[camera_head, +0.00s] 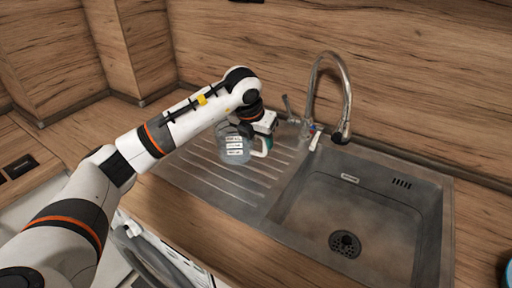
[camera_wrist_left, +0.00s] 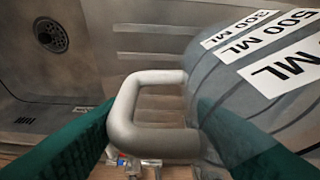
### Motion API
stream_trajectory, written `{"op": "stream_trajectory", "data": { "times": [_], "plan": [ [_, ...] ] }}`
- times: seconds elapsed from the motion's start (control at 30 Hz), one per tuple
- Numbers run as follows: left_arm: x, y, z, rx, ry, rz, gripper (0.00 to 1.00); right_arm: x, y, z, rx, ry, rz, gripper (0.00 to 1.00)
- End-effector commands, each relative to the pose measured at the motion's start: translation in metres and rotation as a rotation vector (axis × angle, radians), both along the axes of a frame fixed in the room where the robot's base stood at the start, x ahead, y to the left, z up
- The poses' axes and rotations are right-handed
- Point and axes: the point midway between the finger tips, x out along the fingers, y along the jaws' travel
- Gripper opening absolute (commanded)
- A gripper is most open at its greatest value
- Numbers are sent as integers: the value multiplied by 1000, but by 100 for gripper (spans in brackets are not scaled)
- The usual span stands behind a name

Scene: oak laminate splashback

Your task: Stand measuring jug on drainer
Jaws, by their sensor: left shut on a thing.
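The measuring jug (camera_head: 236,150) is clear with white labels and a pale handle. It is over the ribbed metal drainer (camera_head: 211,184); I cannot tell if its base touches the ribs. My left gripper (camera_head: 261,133) is shut on the jug at its handle side. In the left wrist view the white handle (camera_wrist_left: 128,112) lies between the green fingers, and the jug's body (camera_wrist_left: 240,95) with its ML labels fills the right. The arm and gripper hide the jug's top in the head view. My right gripper is not in view.
The empty sink basin (camera_head: 362,215) with a round drain (camera_head: 345,243) lies right of the drainer. A curved metal tap (camera_head: 347,95) stands behind, next to the jug. The wooden splashback (camera_head: 430,80) closes off the back. A washing machine (camera_head: 150,255) is below the counter.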

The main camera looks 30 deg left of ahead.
Motion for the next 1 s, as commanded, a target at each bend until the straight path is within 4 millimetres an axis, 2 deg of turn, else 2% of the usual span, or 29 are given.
{"op": "stream_trajectory", "data": {
  "times": [0.23, 0.53, 0.57, 0.6, 0.7, 1.0],
  "plan": [
    [-1, 0, -32, 1, 4, -1, 1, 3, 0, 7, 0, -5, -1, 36],
    [0, 0, -36, 2, 1, -1, 1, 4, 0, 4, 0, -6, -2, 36],
    [-1, 0, -36, 2, 2, -1, 56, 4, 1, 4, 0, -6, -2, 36],
    [-1, 0, -35, 2, 2, -1, 63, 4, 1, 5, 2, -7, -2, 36],
    [-1, 0, -35, 1, 2, -2, 75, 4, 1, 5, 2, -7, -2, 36],
    [-1, 0, -32, 1, 1, -2, 75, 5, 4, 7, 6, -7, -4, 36]
  ]
}}
